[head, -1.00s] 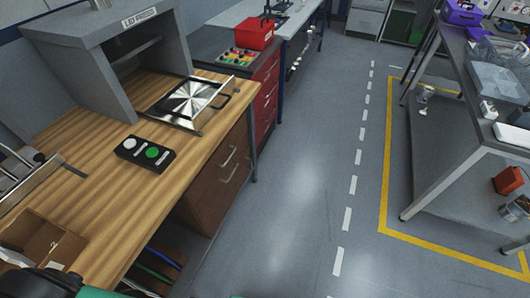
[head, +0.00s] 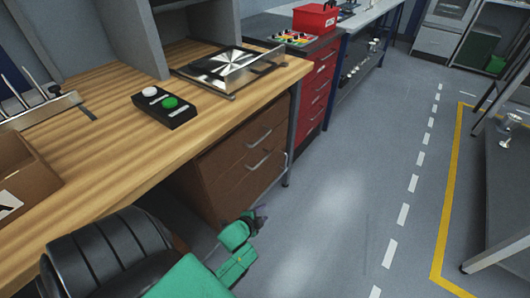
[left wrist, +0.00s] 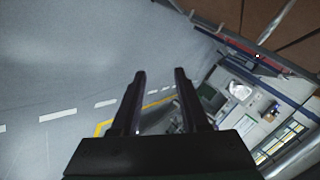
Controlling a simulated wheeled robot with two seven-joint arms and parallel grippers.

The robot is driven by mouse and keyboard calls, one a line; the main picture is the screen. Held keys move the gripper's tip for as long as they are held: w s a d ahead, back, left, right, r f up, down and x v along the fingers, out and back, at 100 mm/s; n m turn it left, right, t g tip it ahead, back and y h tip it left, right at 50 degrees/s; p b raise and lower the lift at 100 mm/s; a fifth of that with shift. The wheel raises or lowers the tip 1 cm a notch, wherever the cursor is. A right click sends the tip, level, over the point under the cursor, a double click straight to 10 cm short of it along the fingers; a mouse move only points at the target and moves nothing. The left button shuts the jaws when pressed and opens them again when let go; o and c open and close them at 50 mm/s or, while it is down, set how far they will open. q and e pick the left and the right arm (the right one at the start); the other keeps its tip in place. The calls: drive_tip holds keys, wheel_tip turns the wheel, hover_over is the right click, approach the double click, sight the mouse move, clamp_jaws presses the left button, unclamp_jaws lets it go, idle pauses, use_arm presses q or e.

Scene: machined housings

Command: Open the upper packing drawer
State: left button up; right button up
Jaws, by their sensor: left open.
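The upper packing drawer (head: 238,140) is the top brown front of the drawer unit under the wooden bench. It looks shut, with a silver bar handle (head: 260,138) on it. A lower drawer (head: 240,185) with a like handle (head: 260,161) is right below. My left gripper (head: 262,211) is in front of and below the drawer fronts, apart from both handles. In the left wrist view its two fingers (left wrist: 160,72) are open with nothing between them. Brown drawer fronts (left wrist: 285,22) show at that view's upper right; which drawer is unclear. My right gripper is out of view.
The wooden bench top (head: 110,150) overhangs the drawers and holds a black button box (head: 165,107) and a metal plate fixture (head: 228,64). A bench leg (head: 291,140) and red drawer cabinet (head: 318,85) stand to the right. The floor (head: 340,180) in front is clear.

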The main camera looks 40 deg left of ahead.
use_arm(q)
drive_tip(key=w+a+m+t+b, duration=0.2)
drive_tip(key=w+b, duration=0.2)
drive_tip(key=b, duration=0.1)
drive_tip(key=m+t+y+b, duration=0.5)
drive_tip(key=m+t+b, duration=0.25)
drive_tip(key=b, duration=0.95)
approach(261, 138)
drive_tip(key=f+v, duration=0.1)
drive_tip(key=v, duration=0.3)
drive_tip(key=shift+g, duration=0.25)
drive_tip(key=x, duration=0.9)
drive_tip(key=b+x, duration=0.1)
drive_tip(key=x, duration=0.3)
drive_tip(key=shift+w+r, duration=0.25)
drive_tip(key=shift+r, duration=0.2)
drive_tip(key=shift+w+a+r, duration=0.15)
drive_tip(key=shift+w+a, duration=0.05)
drive_tip(key=shift+w, duration=0.15)
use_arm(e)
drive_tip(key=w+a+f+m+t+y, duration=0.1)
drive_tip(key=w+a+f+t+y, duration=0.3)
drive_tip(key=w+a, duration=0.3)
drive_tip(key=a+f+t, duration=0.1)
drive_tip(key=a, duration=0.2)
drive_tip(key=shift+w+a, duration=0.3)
